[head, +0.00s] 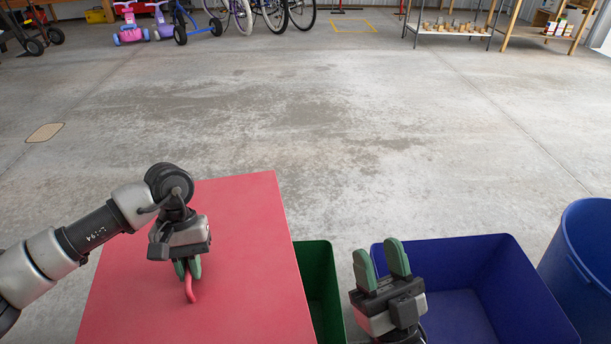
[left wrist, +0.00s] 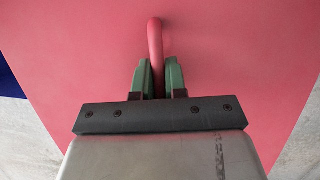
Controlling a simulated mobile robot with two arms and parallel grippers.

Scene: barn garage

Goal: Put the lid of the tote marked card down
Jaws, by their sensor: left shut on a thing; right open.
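A large flat red lid (head: 250,235) fills the lower left of the head view; its tote is hidden and no "card" marking shows. A thin red curved handle (head: 190,287) stands on the lid. My left gripper (head: 188,268) is shut on this handle. In the left wrist view the handle (left wrist: 156,45) passes between the two green fingers (left wrist: 158,75), with the lid (left wrist: 230,60) behind it. I cannot tell the lid's exact tilt. My right gripper (head: 380,258) is open and empty, in front of the blue tote, fingers pointing away.
A green open bin (head: 325,285) is right of the lid, then a blue open tote (head: 500,275) and a round blue bin (head: 585,240). Bare concrete floor (head: 300,130) lies beyond. Ride-on toys (head: 130,30), bicycles (head: 260,12) and shelves (head: 450,30) stand far back.

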